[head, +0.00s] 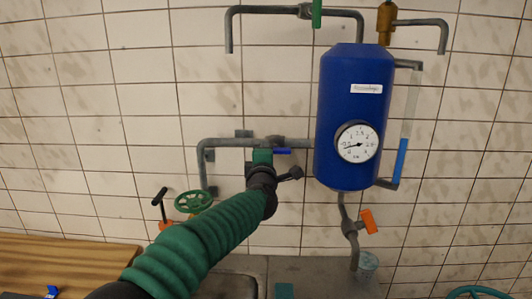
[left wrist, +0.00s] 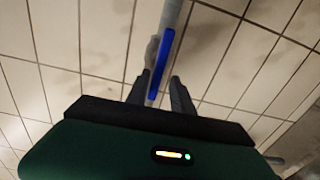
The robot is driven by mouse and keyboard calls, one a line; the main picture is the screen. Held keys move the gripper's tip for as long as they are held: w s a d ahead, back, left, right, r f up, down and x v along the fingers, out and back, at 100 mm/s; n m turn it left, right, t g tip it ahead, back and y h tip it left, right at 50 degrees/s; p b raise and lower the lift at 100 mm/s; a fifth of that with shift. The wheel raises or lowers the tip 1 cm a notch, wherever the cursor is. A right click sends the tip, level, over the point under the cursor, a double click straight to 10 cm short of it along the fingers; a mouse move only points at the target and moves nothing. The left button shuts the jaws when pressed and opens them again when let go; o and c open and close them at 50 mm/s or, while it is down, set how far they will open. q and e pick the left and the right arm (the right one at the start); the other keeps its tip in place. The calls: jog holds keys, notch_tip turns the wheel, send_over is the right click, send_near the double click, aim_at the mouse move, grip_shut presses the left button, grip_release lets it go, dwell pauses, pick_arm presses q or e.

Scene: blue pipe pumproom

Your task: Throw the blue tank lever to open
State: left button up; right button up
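The blue tank (head: 352,95) with a round gauge (head: 357,142) hangs on the tiled wall. A small blue lever (head: 283,151) sticks out on the pipe just left of the tank, roughly level. My left arm's green sleeve comes up from the bottom. My left gripper (head: 268,150) is at the pipe beside the lever; its fingers are mostly hidden in the head view. In the left wrist view the blue lever (left wrist: 160,65) runs between the two fingers of the left gripper (left wrist: 160,82), which stand apart on either side of it. Whether they touch it is unclear. My right gripper is not seen.
An orange valve handle (head: 369,221) is under the tank, and a green handwheel (head: 193,201) is at the left. A green lever (head: 317,13) is on the upper pipe. A wooden bench (head: 60,262) is at lower left. The wall left of the pipes is clear.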

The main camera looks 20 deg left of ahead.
pick_arm(q)
jog(key=shift+a+r, duration=0.1)
jog(key=shift+r, duration=0.05)
jog(key=shift+s, duration=0.1)
jog(key=b+v, duration=0.2)
jog(key=v, duration=1.4)
jog(key=shift+s+b, duration=0.2)
jog(key=shift+b, duration=0.2)
